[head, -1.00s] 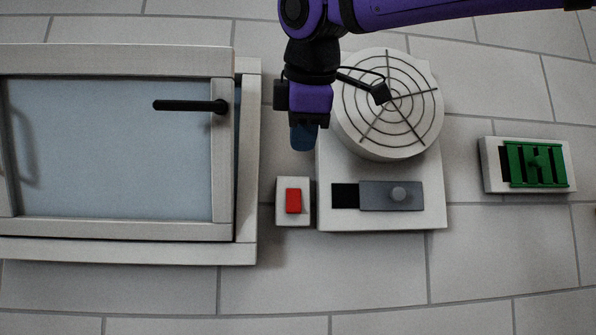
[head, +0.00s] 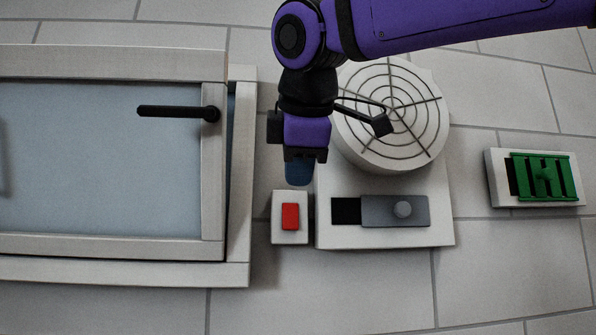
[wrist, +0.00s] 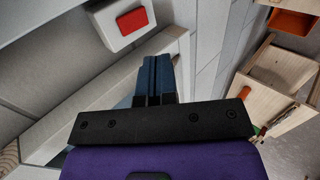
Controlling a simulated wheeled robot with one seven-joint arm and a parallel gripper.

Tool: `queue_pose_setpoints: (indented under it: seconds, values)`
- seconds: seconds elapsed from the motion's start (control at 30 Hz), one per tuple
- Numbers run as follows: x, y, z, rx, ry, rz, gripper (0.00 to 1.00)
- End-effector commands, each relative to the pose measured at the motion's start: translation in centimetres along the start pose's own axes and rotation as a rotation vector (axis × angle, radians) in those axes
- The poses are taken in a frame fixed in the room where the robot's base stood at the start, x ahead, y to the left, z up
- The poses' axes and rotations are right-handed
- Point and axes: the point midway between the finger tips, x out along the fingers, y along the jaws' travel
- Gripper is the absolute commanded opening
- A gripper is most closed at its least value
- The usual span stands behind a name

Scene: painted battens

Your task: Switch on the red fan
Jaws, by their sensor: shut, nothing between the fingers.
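A white fan unit (head: 335,240) with a round grille (head: 425,95) is fixed to the tiled wall; no red shows on its body. The switch also shows in the wrist view (wrist: 132,20). My gripper (head: 299,172) is shut and empty, just above the box in the head view, apparently apart from the switch.
A white-framed window (head: 214,150) with a black handle (head: 180,112) stands at the left. A green slatted piece on a white plate (head: 495,190) is at the right. The wrist view shows wooden furniture (wrist: 270,75) and an orange bin (wrist: 292,22).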

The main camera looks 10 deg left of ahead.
Motion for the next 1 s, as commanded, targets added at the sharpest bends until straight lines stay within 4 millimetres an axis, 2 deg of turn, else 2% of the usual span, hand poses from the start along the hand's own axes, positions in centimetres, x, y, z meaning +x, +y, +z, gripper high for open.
queue_pose_setpoints:
  seconds: [0.1, 0.4, 0.5, 0.7, 1.0]
  values:
    - [2.4, -0.1, 0.0, -0.001, -0.002, -0.003, 0.00]
    - [7.8, 0.0, 0.0, 0.000, -0.001, -0.002, 0.00]
    - [9.0, 1.0, 0.0, 0.001, 0.000, -0.001, 0.00]
    - [10.3, 2.1, 0.0, 0.000, 0.000, 0.000, 0.00]
    - [10.7, 2.3, 0.0, 0.000, 0.000, 0.000, 0.00]
